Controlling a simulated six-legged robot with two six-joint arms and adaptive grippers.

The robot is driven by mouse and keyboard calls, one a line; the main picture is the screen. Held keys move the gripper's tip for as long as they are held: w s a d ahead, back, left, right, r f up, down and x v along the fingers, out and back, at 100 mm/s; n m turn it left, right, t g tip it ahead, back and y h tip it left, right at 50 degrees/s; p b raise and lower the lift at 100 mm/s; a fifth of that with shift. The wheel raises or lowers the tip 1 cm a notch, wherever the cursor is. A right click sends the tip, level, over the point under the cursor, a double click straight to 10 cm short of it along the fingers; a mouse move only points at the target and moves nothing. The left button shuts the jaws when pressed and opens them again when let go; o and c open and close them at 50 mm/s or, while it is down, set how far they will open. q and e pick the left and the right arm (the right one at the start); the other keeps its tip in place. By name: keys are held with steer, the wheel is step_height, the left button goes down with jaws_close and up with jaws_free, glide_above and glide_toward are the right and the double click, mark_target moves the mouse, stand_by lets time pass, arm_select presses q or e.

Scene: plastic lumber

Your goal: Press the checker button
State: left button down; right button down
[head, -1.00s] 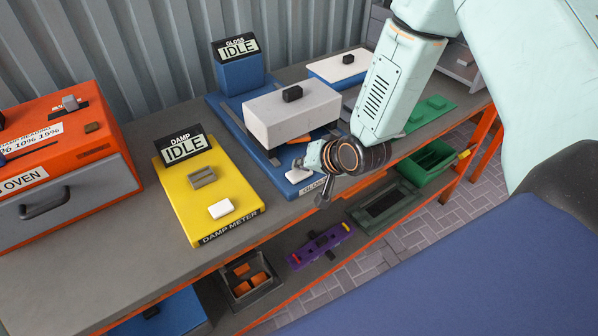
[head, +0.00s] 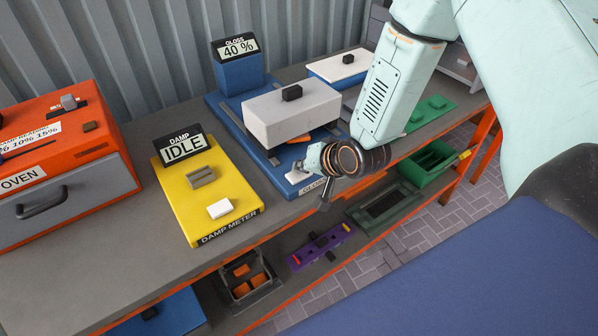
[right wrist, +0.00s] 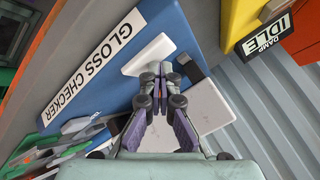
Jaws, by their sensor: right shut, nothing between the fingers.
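The blue gloss checker (head: 232,117) stands on the bench, and its display (head: 236,48) reads "40 %". Its white button (head: 294,178) is at the front end and also shows in the right wrist view (right wrist: 147,56). My right gripper (head: 306,166) is shut and empty, with its fingertips at the button (right wrist: 160,74). They appear to touch it, but I cannot tell how far it is pressed. A white-grey block with a black knob (head: 290,116) sits on the checker, with an orange piece (head: 299,139) by its front side. My left gripper is not in view.
The yellow damp meter (head: 229,194), reading "IDLE", stands to the left with its own white button (head: 220,209). An orange oven (head: 60,166) is farther left. A lower shelf holds bins and a purple piece (head: 320,247). A green bin (head: 432,163) is at the right.

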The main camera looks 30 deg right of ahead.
mark_target(302, 175)
steer(key=shift+r, duration=0.1)
stand_by(0.3)
steer(key=shift+r+p, duration=0.85)
steer(key=shift+r, duration=0.1)
step_height(302, 175, up, 5)
steer(key=p, duration=0.4)
stand_by(0.5)
